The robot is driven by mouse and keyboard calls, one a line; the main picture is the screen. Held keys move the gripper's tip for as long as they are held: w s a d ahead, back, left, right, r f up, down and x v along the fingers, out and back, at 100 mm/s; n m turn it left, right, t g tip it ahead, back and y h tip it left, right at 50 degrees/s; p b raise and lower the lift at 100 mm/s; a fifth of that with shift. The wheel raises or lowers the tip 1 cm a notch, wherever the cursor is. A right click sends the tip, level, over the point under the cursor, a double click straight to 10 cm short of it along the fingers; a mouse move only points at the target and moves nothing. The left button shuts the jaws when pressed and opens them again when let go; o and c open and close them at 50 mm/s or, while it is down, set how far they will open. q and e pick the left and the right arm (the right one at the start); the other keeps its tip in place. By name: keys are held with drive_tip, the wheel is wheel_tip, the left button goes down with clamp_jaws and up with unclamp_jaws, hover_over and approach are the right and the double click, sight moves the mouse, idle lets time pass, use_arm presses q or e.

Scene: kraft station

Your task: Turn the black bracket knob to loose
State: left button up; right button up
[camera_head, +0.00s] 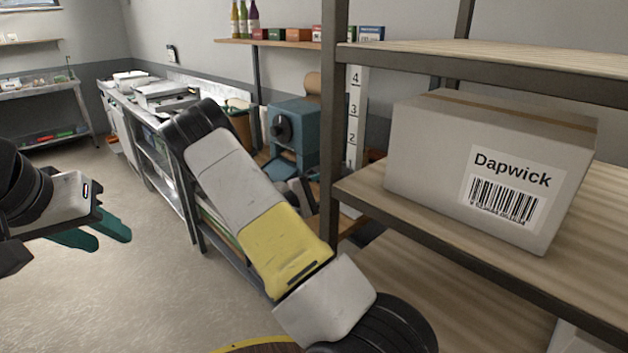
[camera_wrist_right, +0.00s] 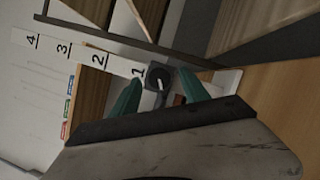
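The black bracket knob (camera_wrist_right: 158,78) has a white pointer line and sits at the foot of a white scale strip (camera_wrist_right: 92,56), near its number 1, in the right wrist view. The scale (camera_head: 354,105) also shows in the head view, but the knob there is hidden. My right gripper (camera_wrist_right: 158,74) is open, its teal fingers on either side of the knob. I cannot tell whether they touch it.
A shelf rack with a dark metal post (camera_head: 333,120) and a grey box labelled Dapwick (camera_head: 430,150) stands at the right, close to my right arm. A blue machine (camera_head: 305,130) with its own black knob sits behind the arm. Open floor (camera_head: 110,290) lies left.

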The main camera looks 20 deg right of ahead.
drive_tip(key=shift+s+a+f, duration=0.1)
drive_tip(key=shift+a+f, duration=0.15)
drive_tip(key=shift+a, duration=1.05)
drive_tip(key=shift+s+a+f, duration=0.1)
drive_tip(key=shift+a+f, duration=0.15)
drive_tip(key=shift+a, duration=1)
drive_tip(key=shift+a+f, duration=0.25)
drive_tip(key=shift+a, duration=1.05)
